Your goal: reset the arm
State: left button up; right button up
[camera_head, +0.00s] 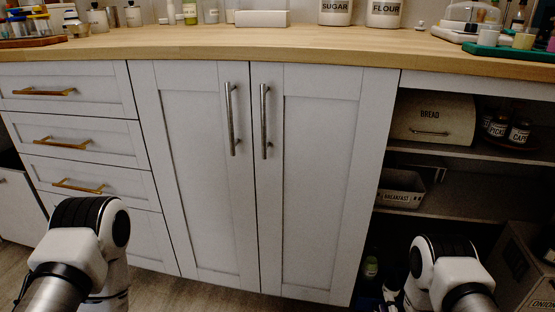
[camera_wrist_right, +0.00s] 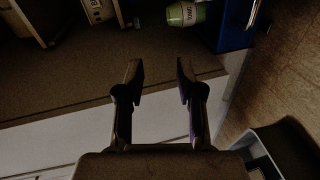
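My right arm (camera_head: 445,268) comes in at the lower right of the head view, in front of the open shelves. In the right wrist view, my right gripper (camera_wrist_right: 160,78) has its two fingers spread apart with nothing between them. A dim surface lies beyond the fingertips. My left arm (camera_head: 85,240) is bent at the lower left, in front of the drawers. Its gripper does not show.
A closed double-door cabinet (camera_head: 250,180) with two bar handles stands between the arms, under a wooden counter (camera_head: 250,45). The open shelves hold a bread box (camera_head: 432,118) and a breakfast bin (camera_head: 402,187). A green container (camera_wrist_right: 186,13) and blue box (camera_wrist_right: 237,28) lie beyond my right gripper.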

notch_tip(320, 180, up, 4)
jog(key=s+a+m+g+y+p, duration=0.1)
jog(key=s+a+m+g+p, duration=0.1)
jog(key=s+a, duration=0.1)
jog(key=s+a+f+m+g+y, duration=0.15)
jog(key=s+m+g, duration=0.55)
jog(key=s, duration=0.7)
jog(key=s+a+r+m+g+y, duration=0.1)
jog(key=s+a+m+g, duration=0.2)
jog(key=s+m+g, duration=0.75)
pick_arm(q)
notch_tip(320, 180, up, 43)
jog(key=p, duration=3.9)
jog(key=shift+r, duration=0.15)
pick_arm(e)
jog(key=s+r+n+t, duration=0.1)
jog(key=r+n+t, duration=0.1)
jog(key=r, duration=1.7)
jog(key=s+r+n+t, duration=0.2)
jog(key=r, duration=1.6)
jog(key=shift+s+d+r+h, duration=0.15)
jog(key=shift+s+r+h, duration=0.1)
jog(key=shift+r+h, duration=0.1)
pick_arm(q)
jog(key=shift+s, duration=0.1)
